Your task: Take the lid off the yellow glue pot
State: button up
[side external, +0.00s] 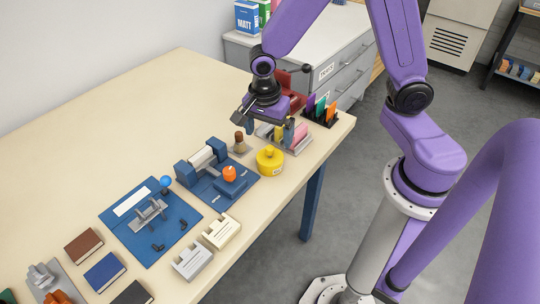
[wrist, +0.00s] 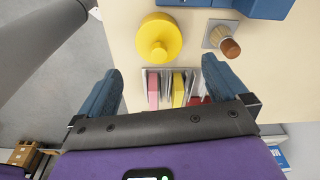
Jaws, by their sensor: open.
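The yellow glue pot (side external: 270,160) stands upright on the table near its right front edge, with its round yellow lid and small knob on top. In the wrist view the yellow glue pot (wrist: 159,38) is seen from above, ahead of my fingers and slightly left of the middle. My gripper (side external: 269,128) is above the rack of coloured pieces, behind the pot. In the wrist view my gripper (wrist: 160,75) has its two blue fingers spread wide with nothing held between them. It does not touch the pot.
A grey rack (side external: 292,147) with pink and yellow pieces lies below my gripper. A black rack (side external: 320,112) stands at the far corner.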

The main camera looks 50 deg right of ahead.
aim_at(270, 148)
jog(key=shift+d+f, duration=0.2)
jog(key=shift+f, duration=1.5)
jog(key=shift+d+f, duration=0.15)
jog(key=shift+f, duration=1.5)
jog(key=c, duration=1)
